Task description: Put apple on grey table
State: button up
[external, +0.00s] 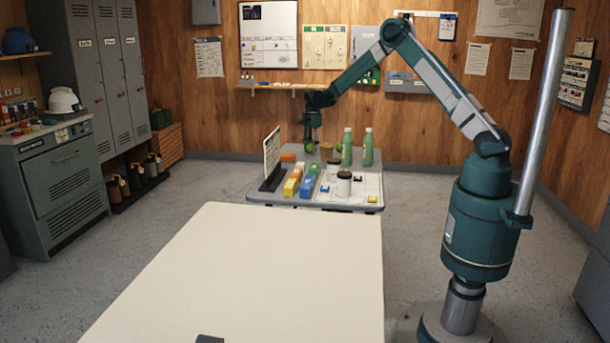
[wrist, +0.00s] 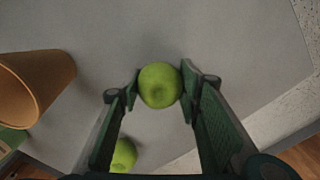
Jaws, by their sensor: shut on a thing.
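My gripper (wrist: 160,86) is shut on a green apple (wrist: 160,85), which sits between the two fingertips in the wrist view. In the external view my gripper (external: 309,149) is at the far end of the grey table (external: 258,198), pointing down. The bare grey tabletop (wrist: 215,35) shows around the held apple; I cannot tell whether the apple touches it. A second green apple (wrist: 123,155) lies near the bottom of the wrist view, beside the left finger and partly hidden.
Two green bottles (external: 367,147), coloured boxes (external: 307,186), jars (external: 344,184) and an upright panel (external: 271,160) crowd the grey table. The large cream table (external: 250,265) in front is mostly clear.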

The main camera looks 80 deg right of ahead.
jog(key=shift+f, duration=0.1)
jog(key=o, duration=0.9)
notch_tip(320, 180, up, 12)
jog(key=shift+r+p, duration=0.15)
jog(key=shift+p, duration=0.8)
